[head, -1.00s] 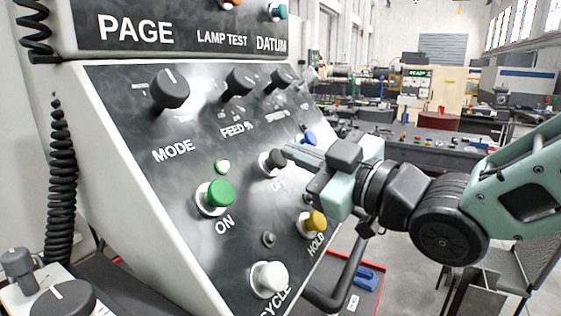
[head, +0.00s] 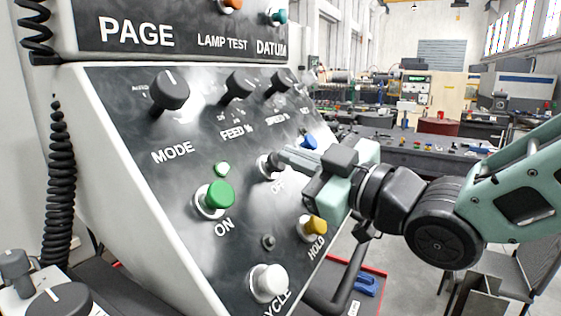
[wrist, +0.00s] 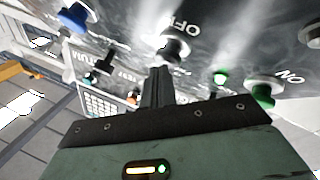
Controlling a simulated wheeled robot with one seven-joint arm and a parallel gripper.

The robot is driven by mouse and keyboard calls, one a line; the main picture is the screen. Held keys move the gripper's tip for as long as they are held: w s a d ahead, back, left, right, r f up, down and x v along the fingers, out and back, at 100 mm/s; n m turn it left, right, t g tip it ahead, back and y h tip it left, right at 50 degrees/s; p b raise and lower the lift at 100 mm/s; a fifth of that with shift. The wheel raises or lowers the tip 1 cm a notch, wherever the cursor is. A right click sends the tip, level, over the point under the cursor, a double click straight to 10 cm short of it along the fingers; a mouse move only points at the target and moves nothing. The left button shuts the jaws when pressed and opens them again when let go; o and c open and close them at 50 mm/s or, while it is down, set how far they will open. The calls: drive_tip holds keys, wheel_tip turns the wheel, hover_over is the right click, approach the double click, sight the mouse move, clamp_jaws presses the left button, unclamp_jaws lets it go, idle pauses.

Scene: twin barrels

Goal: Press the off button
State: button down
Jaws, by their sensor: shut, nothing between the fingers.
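The off button (head: 267,166) is a dark cap on a pale round collar, with the word OFF partly hidden by my fingers. My gripper (head: 282,158) is shut and empty, its fingertips at the button's right side in the head view. In the wrist view the off button (wrist: 174,48) is a dark cap straight ahead of the fingertips (wrist: 160,70), below the OFF lettering. The tips look to be at or touching the cap; I cannot tell exact contact or whether it is pressed in.
The green ON button (head: 216,194) is to the left and the blue button (head: 309,141) close by on the right. The yellow HOLD button (head: 315,225) and white CYCLE button (head: 268,281) are lower. Dark knobs, such as MODE (head: 170,88), sit above on the sloping panel.

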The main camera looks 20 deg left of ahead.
drive_tip(key=shift+a+f, duration=0.15)
idle(0.5)
drive_tip(key=shift+d+r, duration=0.6)
drive_tip(key=shift+d, duration=0.1)
drive_tip(key=shift+d+r, duration=0.1)
drive_tip(key=shift+r, duration=0.05)
drive_tip(key=d+r+p, duration=0.1)
drive_tip(key=d, duration=0.1)
drive_tip(key=d+r, duration=0.1)
drive_tip(key=r, duration=0.1)
drive_tip(key=shift+s+d+p, duration=0.2)
drive_tip(key=shift+d+p, duration=0.2)
drive_tip(key=shift+f, duration=0.1)
idle(0.3)
